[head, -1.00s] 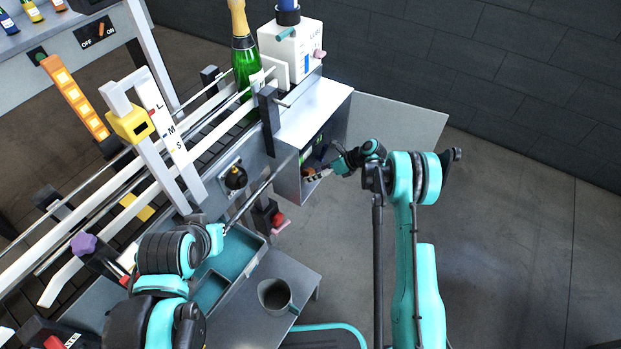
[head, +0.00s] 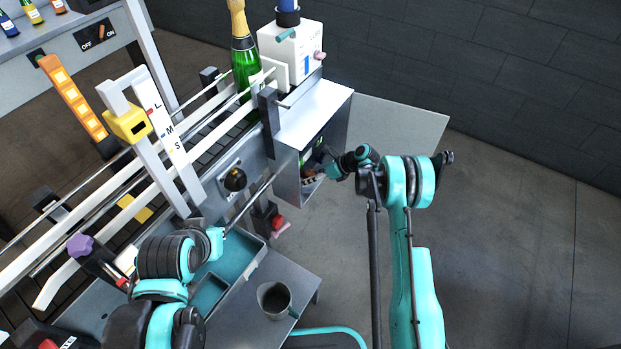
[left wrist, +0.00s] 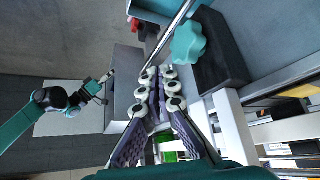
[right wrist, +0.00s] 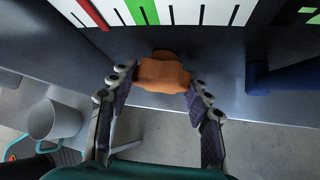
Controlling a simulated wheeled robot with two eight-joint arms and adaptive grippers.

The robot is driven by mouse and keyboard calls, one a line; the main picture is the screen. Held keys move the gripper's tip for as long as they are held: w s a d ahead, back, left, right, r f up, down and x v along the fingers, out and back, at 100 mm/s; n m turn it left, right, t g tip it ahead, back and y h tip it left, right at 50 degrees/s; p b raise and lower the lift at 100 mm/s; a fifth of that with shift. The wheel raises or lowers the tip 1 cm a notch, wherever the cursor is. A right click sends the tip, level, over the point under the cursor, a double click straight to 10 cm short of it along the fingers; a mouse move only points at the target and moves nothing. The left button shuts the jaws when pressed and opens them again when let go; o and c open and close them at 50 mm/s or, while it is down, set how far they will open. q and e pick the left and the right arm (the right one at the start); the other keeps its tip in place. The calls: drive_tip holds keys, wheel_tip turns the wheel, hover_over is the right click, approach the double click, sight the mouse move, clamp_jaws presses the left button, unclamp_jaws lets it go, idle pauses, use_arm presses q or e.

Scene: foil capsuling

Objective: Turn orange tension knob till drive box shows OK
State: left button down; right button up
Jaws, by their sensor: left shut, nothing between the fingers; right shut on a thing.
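The orange tension knob (right wrist: 163,75) sits below a white scale (right wrist: 225,12) with red and green marks. My right gripper (right wrist: 163,88) is shut on the knob, one finger on each side. In the head view the right gripper (head: 313,178) reaches into the open front of the grey drive box (head: 306,128); the knob there is mostly hidden. No OK sign is readable, and I cannot tell a pointer on the scale. My left gripper (left wrist: 160,90) is shut and empty, beside a teal lobed knob (left wrist: 188,42); in the head view it is near the blue-green tray.
A blue knob (right wrist: 285,78) sits right of the orange one. The box's open door (head: 398,125) extends right. A green bottle (head: 245,65) stands on the conveyor behind the box. A grey mug (head: 273,298) stands on the low table. The floor at right is clear.

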drive_tip(key=shift+n+t+h, duration=1.3)
drive_tip(key=shift+t+h, duration=0.2)
drive_tip(key=shift+t, duration=0.5)
drive_tip(key=o, duration=1.2)
drive_tip(key=v, duration=1.2)
drive_tip(key=shift+s+a, duration=0.1)
drive_tip(key=shift+s, duration=0.05)
